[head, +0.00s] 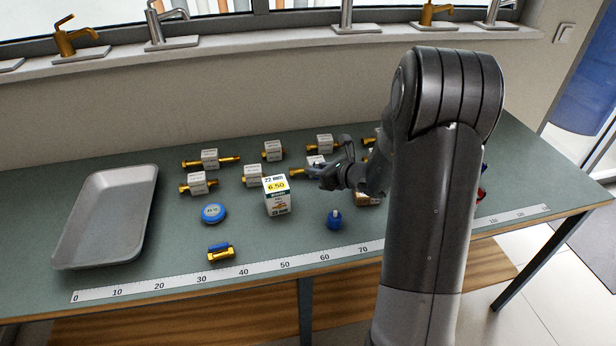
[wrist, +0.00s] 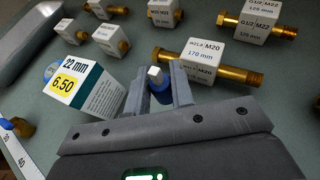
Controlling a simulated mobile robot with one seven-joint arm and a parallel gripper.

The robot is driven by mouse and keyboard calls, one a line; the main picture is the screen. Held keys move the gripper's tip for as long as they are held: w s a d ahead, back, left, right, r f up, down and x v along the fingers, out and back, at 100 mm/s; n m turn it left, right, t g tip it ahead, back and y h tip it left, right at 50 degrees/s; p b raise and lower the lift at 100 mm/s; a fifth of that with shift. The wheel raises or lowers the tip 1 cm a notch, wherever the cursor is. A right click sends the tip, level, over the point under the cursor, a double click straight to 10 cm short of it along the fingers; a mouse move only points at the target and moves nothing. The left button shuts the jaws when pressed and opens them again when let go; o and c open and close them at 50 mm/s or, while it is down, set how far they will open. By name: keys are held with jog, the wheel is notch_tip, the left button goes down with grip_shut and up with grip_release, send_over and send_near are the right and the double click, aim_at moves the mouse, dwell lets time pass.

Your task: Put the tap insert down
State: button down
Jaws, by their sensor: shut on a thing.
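My gripper (head: 326,172) reaches leftward from the arm above the middle of the bench, and it also shows in the wrist view (wrist: 161,82). It is shut on a small part with a pale square tip and a blue body, which I take as the tap insert (wrist: 156,75). The fingers hide its lower part, and I cannot make it out clearly in the head view. The insert seems to be above the bench (head: 150,277), with the gap below it unclear.
A price-marked box (head: 277,197) stands close left of my gripper. Labelled brass fittings (head: 210,159) lie behind. A blue knobbed part (head: 334,220), a blue disc (head: 213,213) and a brass-blue valve (head: 220,252) lie in front. An empty grey tray (head: 75,265) and a ruler strip (head: 150,287) are also there.

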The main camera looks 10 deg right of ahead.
jog(key=s+d+r, duration=0.5)
jog(key=d, duration=0.3)
jog(key=w+a+n+g+y, duration=0.1)
jog(key=w+a+n, duration=0.1)
jog(key=w+a, duration=0.45)
jog(key=w+a+n+g+y, duration=0.1)
jog(key=w+a+g+y, duration=0.15)
jog(key=a, duration=0.75)
jog(key=n+g+y, duration=0.2)
jog(key=n+g, duration=0.3)
jog(key=n, duration=0.1)
send_over(84, 215)
jog(key=d, duration=0.4)
jog(key=f, duration=0.5)
jog(key=shift+s+a+f, duration=0.1)
jog(key=shift+s+f, duration=0.25)
jog(key=shift+f, duration=0.05)
jog(key=shift+a+f, duration=0.2)
jog(key=shift+f, duration=0.2)
jog(key=shift+f+y, duration=0.25)
jog(key=shift+f, duration=1.4)
jog(key=shift+f, duration=0.15)
